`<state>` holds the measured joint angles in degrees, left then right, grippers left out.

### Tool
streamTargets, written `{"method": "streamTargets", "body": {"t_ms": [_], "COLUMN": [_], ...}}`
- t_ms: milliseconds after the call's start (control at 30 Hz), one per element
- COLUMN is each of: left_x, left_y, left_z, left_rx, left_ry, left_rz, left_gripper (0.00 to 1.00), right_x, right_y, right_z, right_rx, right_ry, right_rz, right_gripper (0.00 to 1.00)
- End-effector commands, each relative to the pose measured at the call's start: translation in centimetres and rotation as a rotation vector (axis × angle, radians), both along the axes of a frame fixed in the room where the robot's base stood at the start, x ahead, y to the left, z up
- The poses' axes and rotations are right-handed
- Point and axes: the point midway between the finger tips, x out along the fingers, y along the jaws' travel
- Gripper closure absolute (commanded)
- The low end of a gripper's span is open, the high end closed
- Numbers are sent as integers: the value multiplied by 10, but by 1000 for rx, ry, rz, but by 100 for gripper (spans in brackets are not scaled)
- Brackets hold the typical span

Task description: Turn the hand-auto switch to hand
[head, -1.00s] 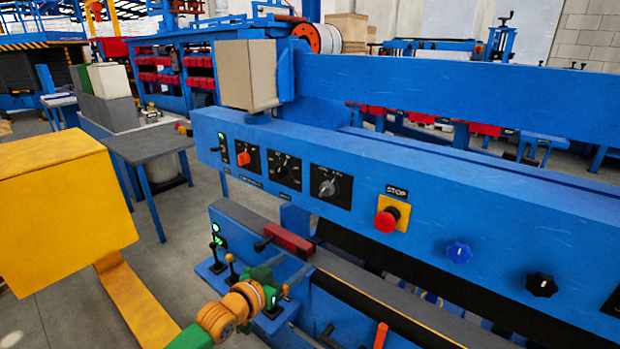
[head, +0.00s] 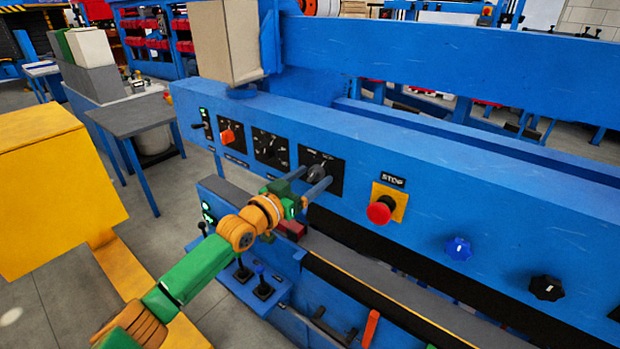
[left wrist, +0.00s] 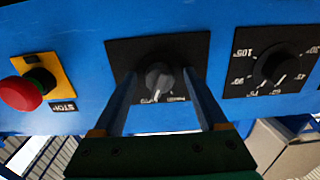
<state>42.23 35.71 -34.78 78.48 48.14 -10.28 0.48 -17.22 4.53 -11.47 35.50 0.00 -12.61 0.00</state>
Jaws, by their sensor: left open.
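The hand-auto switch (head: 316,173) is a grey knob on a black plate, on the front of the blue beam. It also shows in the left wrist view (left wrist: 158,78), where small print on the plate is too blurred to read fully. My left gripper (head: 303,172) is open in front of this plate. In the left wrist view its two blue fingers (left wrist: 159,84) reach toward the plate, one on each side of the knob, with gaps visible. I cannot tell how deep the fingertips reach around the knob. My right gripper is not in view.
Right of the switch is a red stop button (head: 380,211) on a yellow plate, then a blue knob (head: 458,249) and a black knob (head: 547,288). Left of it are a black dial (head: 270,148) and an orange-red switch (head: 228,136). Levers (head: 263,283) stand below.

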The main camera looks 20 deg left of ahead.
Motion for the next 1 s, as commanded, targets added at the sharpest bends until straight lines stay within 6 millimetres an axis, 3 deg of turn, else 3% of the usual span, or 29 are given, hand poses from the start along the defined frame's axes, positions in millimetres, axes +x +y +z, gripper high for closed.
{"method": "streamTargets", "body": {"t_ms": [67, 300, 367, 667, 1000], "left_x": [0, 0, 0, 0, 0], "left_y": [0, 0, 0, 0, -1], "left_z": [0, 0, 0, -1, -2], "left_rx": [0, 0, 0, -36, -262], "left_ry": [0, 0, 1, 14, 98], "left_rz": [0, 0, 0, 0, 1], "left_gripper": [25, 89, 100, 100, 100], "right_x": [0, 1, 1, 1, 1], "right_y": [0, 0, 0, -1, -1], "right_z": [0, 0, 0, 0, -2], "right_rx": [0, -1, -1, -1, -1], "right_ry": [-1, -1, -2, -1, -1], "right_rz": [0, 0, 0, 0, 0], "right_gripper": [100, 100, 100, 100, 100]}}
